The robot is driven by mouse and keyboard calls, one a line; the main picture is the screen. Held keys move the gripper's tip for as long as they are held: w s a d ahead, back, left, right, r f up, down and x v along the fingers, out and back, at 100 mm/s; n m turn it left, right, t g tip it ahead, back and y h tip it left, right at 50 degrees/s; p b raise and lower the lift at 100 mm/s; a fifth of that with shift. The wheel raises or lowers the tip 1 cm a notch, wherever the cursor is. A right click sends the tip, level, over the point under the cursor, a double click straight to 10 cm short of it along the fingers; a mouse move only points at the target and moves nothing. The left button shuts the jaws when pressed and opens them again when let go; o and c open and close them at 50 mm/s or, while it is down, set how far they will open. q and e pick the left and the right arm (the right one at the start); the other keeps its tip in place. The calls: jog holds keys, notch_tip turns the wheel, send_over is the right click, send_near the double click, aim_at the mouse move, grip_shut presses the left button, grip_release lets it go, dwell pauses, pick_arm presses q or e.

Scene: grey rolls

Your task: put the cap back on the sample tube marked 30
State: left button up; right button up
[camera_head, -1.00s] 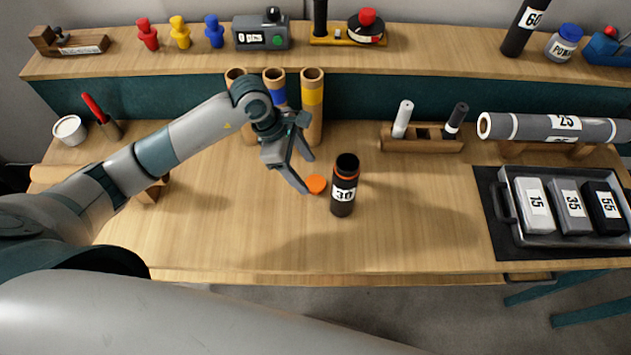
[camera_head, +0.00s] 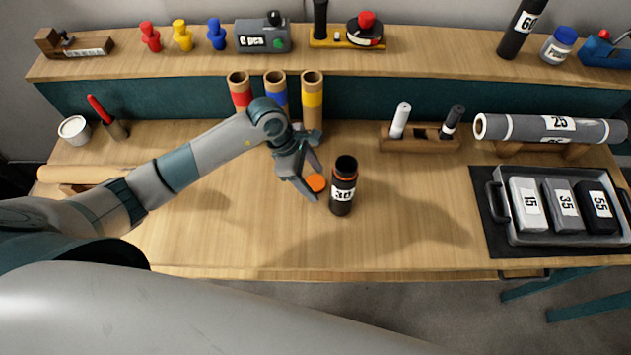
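The sample tube marked 30 (camera_head: 343,190) stands upright on the workbench, black with an orange band near its open, uncapped top. An orange cap (camera_head: 316,183) is just left of it, low by the table. My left gripper (camera_head: 316,186) reaches down over the cap from the upper left, one finger on its left side and the other behind it. Its fingers look spread, with the cap between their tips; whether they touch it is hard to tell. My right gripper is out of view.
Three cardboard tubes (camera_head: 312,97) with coloured bands stand behind my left arm. A wooden rack (camera_head: 420,145) with a white and a black piece is back right. A tray (camera_head: 508,236) of numbered blocks lies at right. The bench front is clear.

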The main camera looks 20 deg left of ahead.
aim_at(312, 182)
pick_arm(q)
jog(key=c, duration=0.9)
jog(key=shift+r, duration=0.1)
jog(key=shift+w+r, duration=0.1)
jog(key=shift+r, duration=0.35)
notch_tip(312, 182, up, 9)
jog(key=b, duration=0.3)
jog(key=shift+b, duration=0.3)
